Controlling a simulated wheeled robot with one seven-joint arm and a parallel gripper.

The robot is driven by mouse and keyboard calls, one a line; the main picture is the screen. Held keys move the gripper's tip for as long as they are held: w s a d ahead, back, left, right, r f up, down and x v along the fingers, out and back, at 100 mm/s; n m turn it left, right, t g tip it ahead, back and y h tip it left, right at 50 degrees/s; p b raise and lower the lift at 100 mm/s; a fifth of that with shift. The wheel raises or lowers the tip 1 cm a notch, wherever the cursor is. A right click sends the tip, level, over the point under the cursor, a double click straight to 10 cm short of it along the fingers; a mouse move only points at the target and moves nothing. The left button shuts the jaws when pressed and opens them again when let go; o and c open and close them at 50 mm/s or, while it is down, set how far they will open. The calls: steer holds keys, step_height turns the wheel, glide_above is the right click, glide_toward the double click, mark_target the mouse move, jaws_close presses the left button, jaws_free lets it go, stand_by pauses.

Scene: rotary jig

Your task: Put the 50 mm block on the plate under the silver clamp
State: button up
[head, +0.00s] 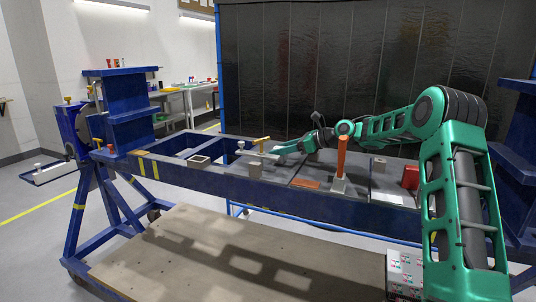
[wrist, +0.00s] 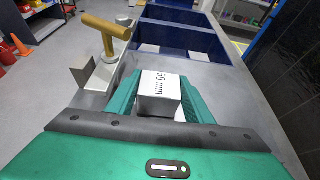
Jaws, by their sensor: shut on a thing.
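The 50 mm block (wrist: 158,97) is light grey with "50 mm" on its top face. In the wrist view it sits between the teal fingers of my gripper (wrist: 161,90), which is shut on it. A pale metal clamp (wrist: 101,78) with a gold T-handle stands just left of the block, apart from it. In the head view the clamp (head: 262,154) stands on the blue frame, with my gripper (head: 279,150) close on its right. The block cannot be made out there. I cannot tell which surface is the plate under the clamp.
The blue frame (head: 215,178) has open bays at its left. To the right are an orange-handled clamp (head: 341,158), a brown plate (head: 305,183) and a red part (head: 411,177). A dark panel (head: 360,60) stands behind.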

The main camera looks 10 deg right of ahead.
steer(key=shift+w+a+r, duration=0.1)
steer(key=shift+w+a, duration=0.15)
steer(key=shift+a, duration=0.2)
steer(key=w+a, duration=0.2)
steer(key=a, duration=0.1)
steer(key=shift+d+f, duration=0.1)
steer(key=shift+f, duration=0.45)
steer(key=shift+f, duration=0.1)
steer(key=o, duration=1.4)
steer(key=shift+c, duration=0.2)
steer(key=shift+d, duration=0.1)
steer(key=v, duration=1.2)
steer(key=shift+s, duration=0.1)
